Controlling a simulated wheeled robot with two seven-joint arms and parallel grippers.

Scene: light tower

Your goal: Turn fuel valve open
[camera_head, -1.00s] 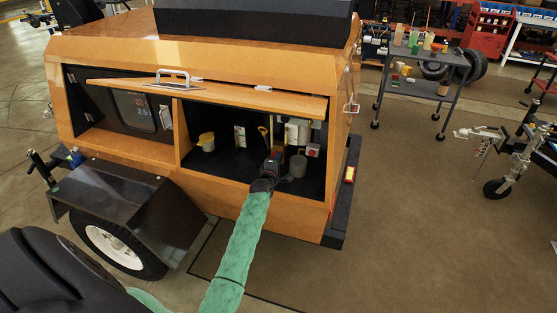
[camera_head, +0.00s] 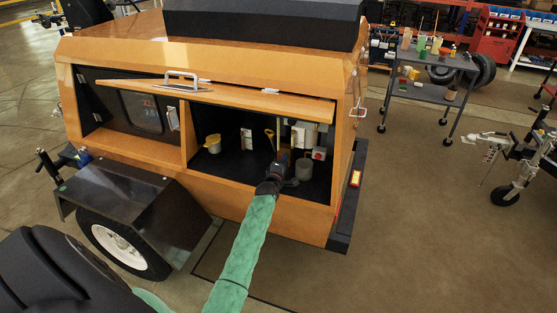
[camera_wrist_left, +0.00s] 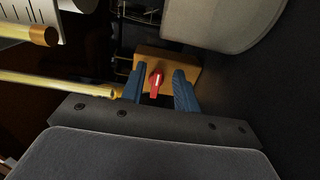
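The fuel valve shows in the left wrist view as a small red handle (camera_wrist_left: 156,83) with a white mark, on a tan block (camera_wrist_left: 170,60). My left gripper (camera_wrist_left: 159,88) is open, its two blue fingers on either side of the red handle with gaps at both sides. In the head view my left gripper (camera_head: 284,160) reaches into the open right compartment of the orange light tower (camera_head: 230,205); the valve cannot be made out there, probably hidden by the gripper. My right gripper is not in view.
A yellow rod (camera_wrist_left: 65,85) lies close left of the fingers; a grey cylinder (camera_wrist_left: 225,20) is close above right. In the compartment are a yellow-capped filler (camera_head: 212,143) and a red button (camera_head: 319,154). The raised orange door (camera_head: 230,97) hangs above the arm.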

